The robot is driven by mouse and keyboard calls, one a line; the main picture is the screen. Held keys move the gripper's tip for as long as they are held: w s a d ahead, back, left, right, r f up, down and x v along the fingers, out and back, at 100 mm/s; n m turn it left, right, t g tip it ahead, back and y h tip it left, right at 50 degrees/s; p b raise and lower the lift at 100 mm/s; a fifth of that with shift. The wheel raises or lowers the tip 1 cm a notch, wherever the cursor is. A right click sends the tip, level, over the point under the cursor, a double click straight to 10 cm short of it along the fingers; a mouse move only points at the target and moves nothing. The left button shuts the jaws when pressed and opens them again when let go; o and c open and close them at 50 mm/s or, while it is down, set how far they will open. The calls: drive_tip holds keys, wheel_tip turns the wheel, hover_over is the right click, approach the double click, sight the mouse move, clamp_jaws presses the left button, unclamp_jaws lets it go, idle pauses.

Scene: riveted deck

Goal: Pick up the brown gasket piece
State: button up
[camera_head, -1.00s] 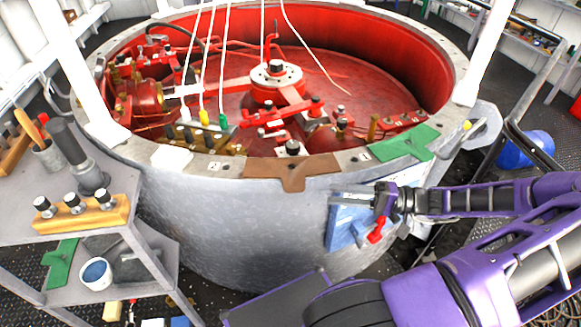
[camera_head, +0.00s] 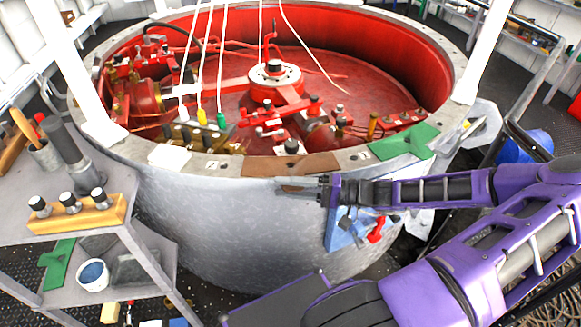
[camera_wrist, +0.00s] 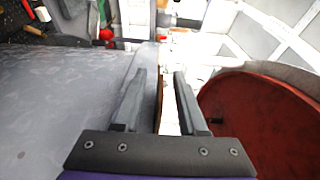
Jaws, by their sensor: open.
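The brown gasket piece (camera_head: 292,165) lies on the grey rim of the big round tank, at the front. Its lower tab, which hangs over the tank's outer wall, is now hidden by my gripper (camera_head: 280,185). My gripper is level with the rim's front edge and points left. In the wrist view my gripper (camera_wrist: 161,74) is open, with one finger on each side. A thin brown strip of the gasket piece (camera_wrist: 159,98) shows edge-on between the fingers. I cannot tell whether either finger touches it.
A green piece (camera_head: 404,141) lies on the rim to the right. A blue panel with a red handle (camera_head: 376,229) sits on the tank's side below my arm. A wooden block with several black-topped knobs (camera_head: 78,213) stands on the left shelf. The tank's red interior (camera_head: 340,85) holds fittings.

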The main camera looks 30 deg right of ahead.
drive_tip(key=shift+c, duration=0.3)
clamp_jaws()
